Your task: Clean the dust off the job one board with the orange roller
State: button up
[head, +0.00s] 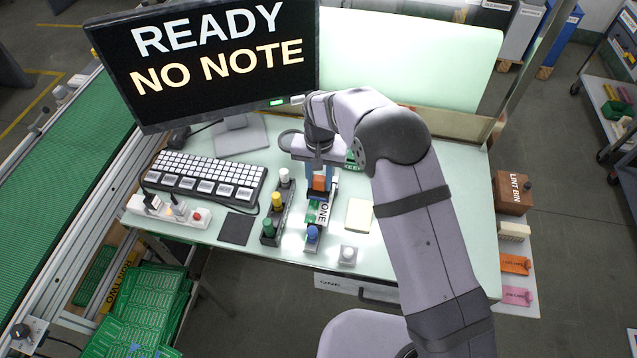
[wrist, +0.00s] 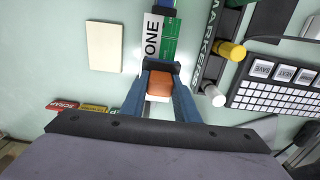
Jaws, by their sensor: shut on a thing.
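My gripper (head: 319,190) is shut on the orange roller (head: 319,183), above the far end of the job one board. In the wrist view, the orange roller (wrist: 160,84) sits between the blue fingers of my gripper (wrist: 161,68), with a white part below it. The job one board (head: 313,213) is green with a white strip marked ONE; it also shows in the wrist view (wrist: 170,38), just beyond the fingertips. I cannot tell whether the roller touches the board. No dust can be made out at this size. A blue piece (head: 312,236) stands at the board's near end.
A marker rack (head: 269,236) with white, yellow and green markers stands close left of the board. The keyboard (head: 205,180) and monitor (head: 210,60) are farther left. A cream pad (head: 358,214) and a white button box (head: 347,255) lie right. The lint bin (head: 513,195) stands far right.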

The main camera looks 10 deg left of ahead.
jog(key=shift+w, duration=0.7)
jog(key=shift+s, duration=0.1)
jog(key=shift+s+p, duration=0.4)
jog(key=shift+s, duration=3.4)
jog(key=shift+r, duration=0.1)
notch_tip(320, 180, up, 7)
jog(key=p, duration=0.5)
jog(key=shift+w+f, duration=0.1)
jog(key=shift+f, duration=0.1)
